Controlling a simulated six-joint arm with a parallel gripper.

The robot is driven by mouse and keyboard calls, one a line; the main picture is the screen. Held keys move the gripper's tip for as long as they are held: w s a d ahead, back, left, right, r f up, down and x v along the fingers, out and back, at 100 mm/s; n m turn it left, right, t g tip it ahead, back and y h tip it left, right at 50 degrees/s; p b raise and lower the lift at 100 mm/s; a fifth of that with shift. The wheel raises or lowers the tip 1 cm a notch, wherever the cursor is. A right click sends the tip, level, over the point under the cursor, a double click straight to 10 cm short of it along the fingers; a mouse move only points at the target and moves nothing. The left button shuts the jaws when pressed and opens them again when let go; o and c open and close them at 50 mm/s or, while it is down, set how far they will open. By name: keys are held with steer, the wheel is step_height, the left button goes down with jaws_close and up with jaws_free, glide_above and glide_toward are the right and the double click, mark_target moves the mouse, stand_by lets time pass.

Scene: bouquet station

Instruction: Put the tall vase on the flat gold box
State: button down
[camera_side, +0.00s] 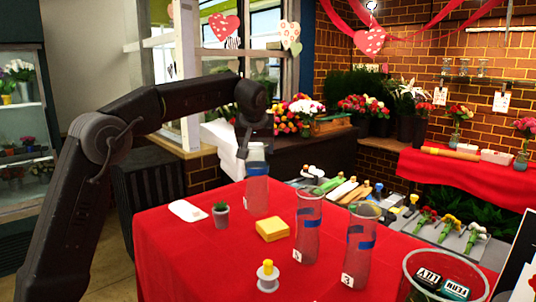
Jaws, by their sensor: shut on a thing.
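A tall clear vase (257,192) with a blue band stands upright behind the flat gold box, towards the back of the red table. My gripper (245,151) is at its rim and shut on it; the fingertips are small and partly hard to make out. I cannot tell whether the vase's base touches the cloth. The flat gold box (272,230) lies on the table in front of the vase, with its top bare. Two similar clear vases with blue bands stand to the right, one near the box (308,228) and one further right (359,248).
A small potted plant (221,215) and a white flat piece (187,210) lie left of the held vase. A white spool-like piece with a yellow top (267,276) is in front. A clear bowl with labelled blocks (444,280) is at the right front. Red cloth (185,255) is bare at left.

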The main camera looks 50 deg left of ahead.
mark_target(265, 166)
steer(key=s+a+r+m+t+h, duration=0.1)
steer(key=s+a+r+m+h, duration=0.1)
steer(key=s+a+r+m, duration=0.45)
steer(key=shift+n+t, duration=0.3)
steer(key=shift+n, duration=0.65)
steer(key=w+d+f, duration=0.2)
steer(key=w, duration=0.1)
steer(key=w+d+f, duration=0.2)
steer(key=w+f, duration=0.1)
steer(key=w+d+f, duration=0.2)
steer(key=w+f, duration=0.1)
steer(key=shift+w+d+f, duration=0.15)
steer(key=shift+d+f, duration=0.1)
steer(key=shift+d, duration=0.15)
steer(key=shift+f, duration=2.15)
steer(key=shift+c, duration=0.4)
jaws_free()
steer(key=shift+f, duration=0.15)
